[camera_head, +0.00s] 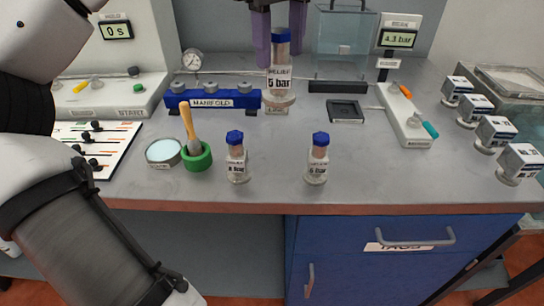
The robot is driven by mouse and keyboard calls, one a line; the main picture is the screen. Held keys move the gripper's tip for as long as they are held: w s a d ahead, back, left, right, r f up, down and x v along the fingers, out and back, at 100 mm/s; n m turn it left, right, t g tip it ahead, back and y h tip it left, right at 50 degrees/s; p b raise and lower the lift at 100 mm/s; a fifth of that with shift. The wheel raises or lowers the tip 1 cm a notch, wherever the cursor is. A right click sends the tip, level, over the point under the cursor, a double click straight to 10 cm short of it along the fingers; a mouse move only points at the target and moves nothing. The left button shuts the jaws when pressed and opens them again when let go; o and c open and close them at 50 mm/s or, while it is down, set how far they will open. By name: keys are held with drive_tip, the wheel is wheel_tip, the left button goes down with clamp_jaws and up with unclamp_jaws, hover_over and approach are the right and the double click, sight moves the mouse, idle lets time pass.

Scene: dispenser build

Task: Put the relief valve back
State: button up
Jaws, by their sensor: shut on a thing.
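My gripper (280,50) comes down from the top centre with two purple fingers, shut on a relief valve. The relief valve (280,82) is upright, clear and blue-capped, with a label reading "RELIEF 5 bar". Its lower end is just in front of or over a small labelled block (275,111) right of the blue manifold (213,99). I cannot tell whether the valve touches that block. Two similar blue-capped valves stand upright near the bench front, one at left (237,160) and one at right (317,162); their small labels are hard to read.
A green cup (197,158) with a wooden-handled brush and a round dish (163,152) stand left of the valves. A black square tray (345,111) lies right of the block. A clear tank (345,40) stands behind.

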sight(279, 61)
wheel_tip(279, 61, down, 13)
drive_tip(key=shift+b, duration=0.65)
clamp_jaws()
drive_tip(key=shift+f, duration=2.3)
drive_tip(key=o, duration=0.7)
unclamp_jaws()
drive_tip(key=shift+f, duration=0.1)
drive_tip(key=o, duration=0.6)
drive_tip(key=shift+r, duration=0.2)
wheel_tip(279, 61, up, 12)
drive_tip(key=shift+f, duration=0.1)
